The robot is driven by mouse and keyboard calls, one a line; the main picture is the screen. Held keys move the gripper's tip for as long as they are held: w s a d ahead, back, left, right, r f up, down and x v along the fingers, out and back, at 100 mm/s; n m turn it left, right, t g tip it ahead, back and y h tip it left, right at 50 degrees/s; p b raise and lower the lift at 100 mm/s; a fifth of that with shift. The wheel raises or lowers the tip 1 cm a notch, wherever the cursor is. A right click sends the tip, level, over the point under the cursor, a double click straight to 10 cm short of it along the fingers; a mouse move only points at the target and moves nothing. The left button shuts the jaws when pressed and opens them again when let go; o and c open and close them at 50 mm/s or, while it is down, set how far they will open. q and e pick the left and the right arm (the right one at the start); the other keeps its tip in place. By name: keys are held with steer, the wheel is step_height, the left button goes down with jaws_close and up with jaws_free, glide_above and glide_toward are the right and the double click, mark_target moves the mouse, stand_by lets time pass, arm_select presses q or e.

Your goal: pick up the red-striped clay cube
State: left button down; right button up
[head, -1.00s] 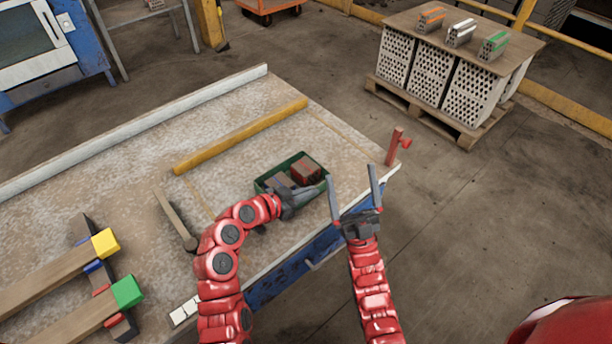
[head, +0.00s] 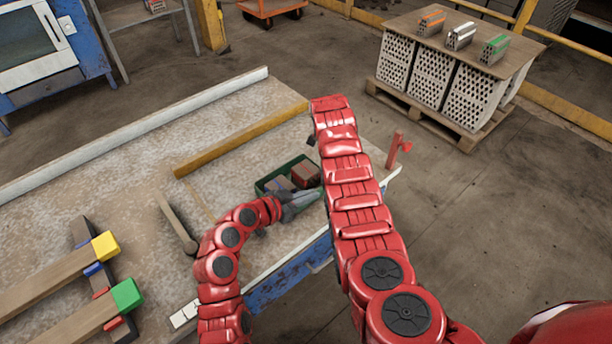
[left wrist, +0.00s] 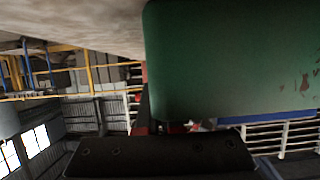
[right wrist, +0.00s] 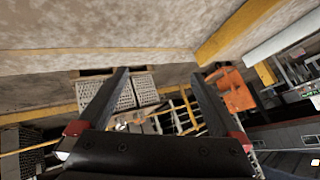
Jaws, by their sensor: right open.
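A small green tray (head: 267,188) stands near the front right edge of the table and holds a few blocks. One block in it is reddish (head: 304,175) and another is grey-blue (head: 279,183). The stripes are too small to tell, so I cannot pick out the red-striped clay cube. My left gripper (head: 302,200) is at the tray's near side. In the left wrist view the tray's green wall (left wrist: 235,60) is very close, and the fingers are not clear.
A yellow bar (head: 240,140) and a hammer (head: 176,222) lie on the table (head: 130,190). A red post (head: 393,150) stands at the right corner. Hollow bricks on a pallet (head: 430,80) stand beyond.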

steer(key=s+a+r+m+g, duration=0.1)
steer(key=s+a+r+g, duration=0.1)
steer(key=s+a+g, duration=0.3)
step_height(320, 180, up, 4)
steer(key=m+g+y, duration=0.1)
steer(key=m+g, duration=0.1)
steer(key=g, duration=0.1)
glide_above(306, 169)
steer(key=shift+w+d+f, duration=0.1)
steer(key=shift+w+d, duration=0.1)
steer(key=shift+w, duration=0.15)
steer(key=shift+s+a+g, duration=0.1)
steer(key=shift+s+g, duration=0.25)
steer(key=shift+g, duration=0.05)
steer(key=shift+s+f, duration=0.1)
steer(key=shift+f, duration=0.25)
step_height(306, 169, down, 11)
steer(key=shift+a+f, duration=0.1)
steer(key=c, duration=1.3)
